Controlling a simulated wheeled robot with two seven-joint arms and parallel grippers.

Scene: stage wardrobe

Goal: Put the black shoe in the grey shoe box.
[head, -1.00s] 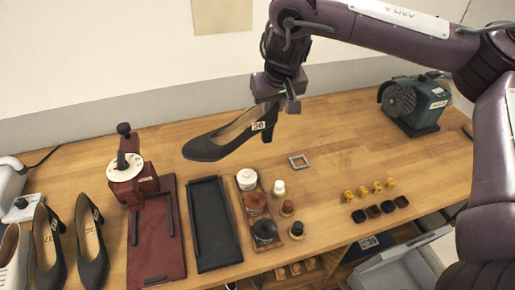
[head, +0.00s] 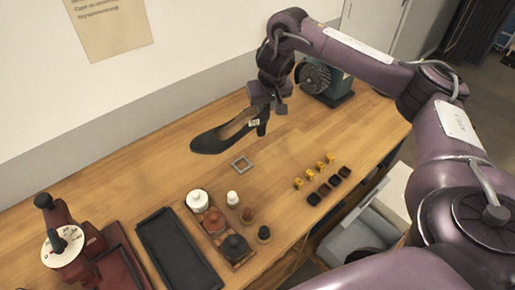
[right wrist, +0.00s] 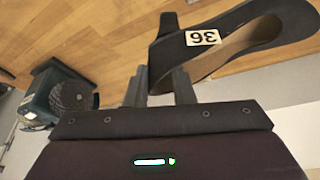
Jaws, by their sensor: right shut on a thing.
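The black shoe (head: 220,140) is a heeled pump with a white "36" label. My right gripper (head: 268,106) is shut on it near the heel end and holds it above the workbench, toe pointing left. In the right wrist view the shoe (right wrist: 262,30) reaches up and right from the gripper (right wrist: 166,88), its label facing the camera. A grey box (head: 352,236), which looks like the shoe box, stands below the bench's front edge at right, partly hidden by my arm. My left gripper is not in view.
The workbench (head: 120,200) holds a black tray (head: 178,250), a rack of jars (head: 222,236), a small square frame (head: 242,163), yellow pieces (head: 312,172) and dark blocks (head: 328,187). A red press (head: 70,250) stands at left, a green machine (head: 335,90) at the back.

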